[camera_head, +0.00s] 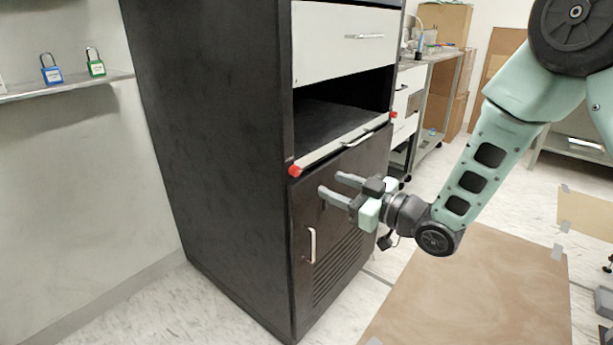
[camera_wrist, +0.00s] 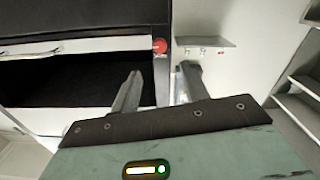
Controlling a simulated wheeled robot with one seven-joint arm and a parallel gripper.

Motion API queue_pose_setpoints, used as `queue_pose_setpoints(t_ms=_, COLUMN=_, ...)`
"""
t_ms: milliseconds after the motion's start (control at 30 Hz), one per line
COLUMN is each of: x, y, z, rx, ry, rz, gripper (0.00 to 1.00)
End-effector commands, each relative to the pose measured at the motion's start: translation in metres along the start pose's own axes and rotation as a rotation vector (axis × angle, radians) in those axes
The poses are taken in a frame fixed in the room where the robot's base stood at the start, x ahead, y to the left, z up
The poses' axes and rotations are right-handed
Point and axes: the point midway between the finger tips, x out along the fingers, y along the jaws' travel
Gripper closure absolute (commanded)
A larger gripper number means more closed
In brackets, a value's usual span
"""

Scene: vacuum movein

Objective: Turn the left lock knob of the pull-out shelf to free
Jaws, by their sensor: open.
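The left lock knob (camera_head: 294,170) is red and sits at the left end of the pull-out shelf (camera_head: 330,148), on the dark cabinet's front edge. It also shows in the wrist view as a red disc (camera_wrist: 159,46), between and beyond the fingertips. My gripper (camera_head: 331,183) is open and empty in front of the cabinet, right of the left knob and slightly lower in the head view. In the wrist view my gripper (camera_wrist: 160,71) has its two fingers apart, with a gap to the knob. The right red knob (camera_head: 393,115) is at the shelf's other end.
The dark cabinet (camera_head: 225,170) has a white drawer (camera_head: 335,40) above an open bay and a door with a vertical handle (camera_head: 312,245) below. A wall ledge (camera_head: 70,87) at left holds a blue padlock (camera_head: 51,68) and a green padlock (camera_head: 96,62). Brown floor sheets lie at right.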

Motion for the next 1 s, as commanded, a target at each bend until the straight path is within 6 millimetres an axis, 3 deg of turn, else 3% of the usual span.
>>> queue_pose_setpoints(t_ms=200, x=0.046, y=-0.001, z=0.001, rx=-0.001, ry=0.002, rz=-0.001, gripper=0.55)
queue_pose_setpoints(t_ms=400, x=0.076, y=-0.001, z=0.001, rx=0.000, ry=0.001, rz=-0.001, gripper=0.55)
queue_pose_setpoints(t_ms=600, x=0.089, y=0.000, z=0.000, rx=0.000, ry=0.000, rz=0.000, gripper=0.55)
queue_pose_setpoints(t_ms=867, x=0.090, y=0.000, z=0.000, rx=0.001, ry=-0.001, rz=0.001, gripper=0.55)
queue_pose_setpoints(t_ms=1000, x=0.090, y=0.000, z=0.000, rx=0.001, ry=-0.001, rz=0.000, gripper=0.88)
